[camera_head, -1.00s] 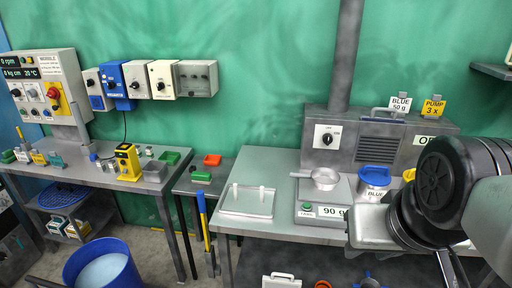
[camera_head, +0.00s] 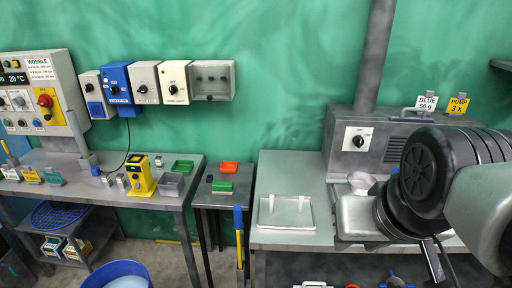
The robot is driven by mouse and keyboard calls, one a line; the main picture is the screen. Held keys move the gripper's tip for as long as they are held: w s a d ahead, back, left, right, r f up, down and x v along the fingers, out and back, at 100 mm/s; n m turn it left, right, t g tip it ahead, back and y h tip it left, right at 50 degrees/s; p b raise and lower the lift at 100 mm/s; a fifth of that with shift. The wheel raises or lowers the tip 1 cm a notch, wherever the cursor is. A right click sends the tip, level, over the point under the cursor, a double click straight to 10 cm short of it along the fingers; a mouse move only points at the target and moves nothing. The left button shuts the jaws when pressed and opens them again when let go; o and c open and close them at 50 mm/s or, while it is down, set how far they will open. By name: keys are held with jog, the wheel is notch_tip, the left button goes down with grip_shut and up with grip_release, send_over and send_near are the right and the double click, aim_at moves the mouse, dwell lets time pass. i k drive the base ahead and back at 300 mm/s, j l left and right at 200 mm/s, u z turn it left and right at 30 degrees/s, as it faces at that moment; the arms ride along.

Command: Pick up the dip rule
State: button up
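I cannot pick out the dip rule for certain. A long upright tool with a blue top and yellow lower part (camera_head: 238,222) stands in front of the gap between the small side table and the right bench; I cannot tell if it is the rule.
The left bench (camera_head: 100,187) carries a yellow device (camera_head: 141,177) and small trays. A clear tray (camera_head: 285,212) lies on the right bench. A blue tub (camera_head: 116,269) stands on the floor.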

aim_at(237, 209)
jog(key=i+j, duration=0.1)
jog(key=j, duration=0.45)
jog(key=i+j, duration=0.1)
jog(key=j, duration=0.45)
jog(key=j+u, duration=0.3)
jog(key=l+u, duration=0.15)
jog(key=u, duration=0.6)
